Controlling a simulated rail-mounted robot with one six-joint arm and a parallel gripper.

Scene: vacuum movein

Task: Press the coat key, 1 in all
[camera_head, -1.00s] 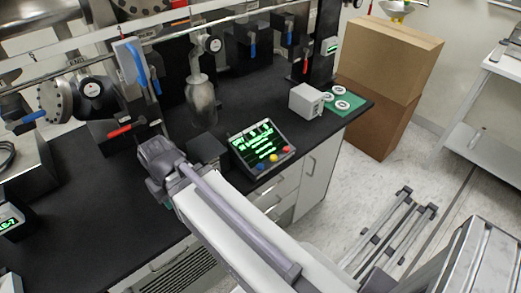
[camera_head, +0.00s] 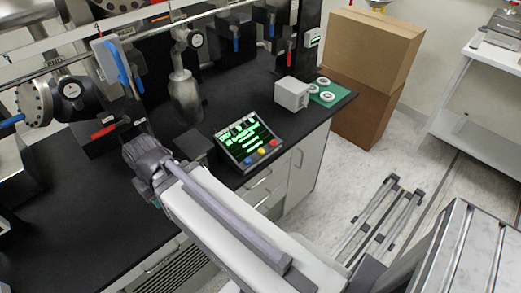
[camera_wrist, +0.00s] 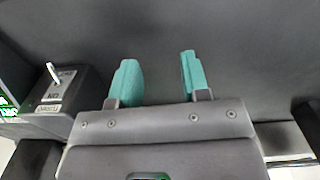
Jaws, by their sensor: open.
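A console (camera_head: 248,140) with a lit green screen stands on the black bench. Blue, yellow and red keys (camera_head: 261,152) run along its front edge; their labels are too small to read, so I cannot tell which is the coat key. My gripper (camera_wrist: 159,76) is open and empty, its two teal fingers apart over a dark surface in the wrist view. In the head view my wrist is left of the console and the fingers are mostly hidden. A bit of the console's green text (camera_wrist: 6,108) shows at the wrist view's left edge.
A dark box with a metal toggle switch (camera_wrist: 58,88) is left of my fingers. A grey box (camera_head: 292,93) and white rings on a green mat (camera_head: 337,95) sit at the bench's right end. A metal vessel (camera_head: 185,98) and pipes stand behind. Cardboard boxes (camera_head: 370,50) are right.

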